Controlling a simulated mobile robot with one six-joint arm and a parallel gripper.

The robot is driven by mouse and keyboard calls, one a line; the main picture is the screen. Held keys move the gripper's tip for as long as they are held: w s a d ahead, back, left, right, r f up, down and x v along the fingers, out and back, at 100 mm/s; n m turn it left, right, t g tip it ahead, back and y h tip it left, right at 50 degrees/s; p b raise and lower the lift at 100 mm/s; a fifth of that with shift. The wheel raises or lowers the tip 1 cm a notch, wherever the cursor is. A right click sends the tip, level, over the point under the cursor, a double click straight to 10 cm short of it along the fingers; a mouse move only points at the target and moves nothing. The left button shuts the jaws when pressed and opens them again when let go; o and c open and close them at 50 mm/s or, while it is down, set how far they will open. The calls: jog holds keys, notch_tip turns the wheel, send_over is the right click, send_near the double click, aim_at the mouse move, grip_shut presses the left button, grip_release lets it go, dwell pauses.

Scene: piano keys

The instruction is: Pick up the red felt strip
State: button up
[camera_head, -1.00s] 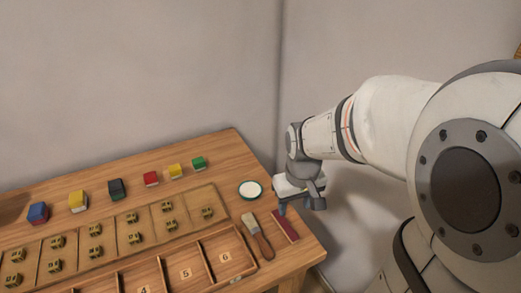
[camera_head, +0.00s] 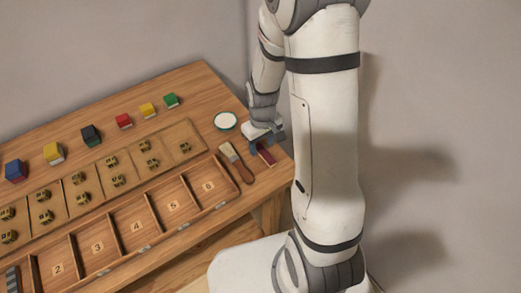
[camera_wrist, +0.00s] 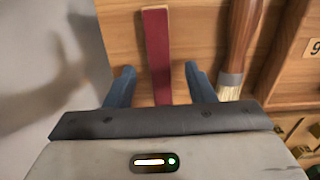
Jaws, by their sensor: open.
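The red felt strip (camera_wrist: 157,45) lies flat on the wooden table in the wrist view, running lengthwise between my two fingers. My gripper (camera_wrist: 160,85) is open, with one blue finger on each side of the strip and a gap on both sides. The strip's near end is hidden behind the gripper body. In the head view my gripper (camera_head: 262,145) is low over the table's right end, and part of the strip (camera_head: 266,155) shows beside it.
A wooden-handled brush (camera_head: 236,162) lies close beside the strip. A round white dish (camera_head: 225,121) stands behind it. A numbered compartment tray (camera_head: 150,212) and several coloured blocks (camera_head: 123,121) are to the left. The table's right edge is close to the strip.

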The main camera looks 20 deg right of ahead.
jog(key=shift+f, duration=0.9)
jog(key=c, duration=1.1)
